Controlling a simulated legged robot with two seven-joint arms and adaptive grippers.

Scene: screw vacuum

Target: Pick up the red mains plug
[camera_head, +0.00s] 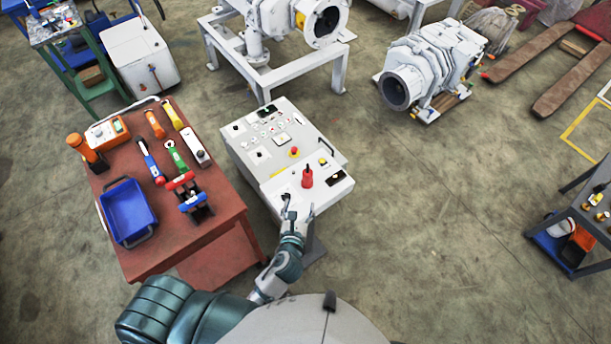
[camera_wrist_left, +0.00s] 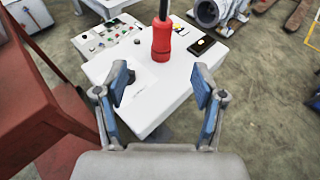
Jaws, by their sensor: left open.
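The red mains plug (camera_head: 307,178) stands upright on the front panel of the white control cabinet (camera_head: 255,160). In the left wrist view the plug (camera_wrist_left: 162,42) shows as a red cylinder with a dark upper part that runs out of the top of the picture. My left gripper (camera_head: 300,203) is just in front of the plug, towards me, in the head view. In the left wrist view its two blue-padded fingers (camera_wrist_left: 163,85) are spread apart with nothing between them, and the plug is beyond their tips. My right gripper is not in view.
A red-brown table (camera_head: 215,219) with a blue bin (camera_head: 128,212) and several tools stands left of the cabinet. A yellow-and-red button (camera_head: 294,152) and a black handle (camera_head: 333,150) are near the plug. White pump machinery (camera_head: 430,65) stands behind.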

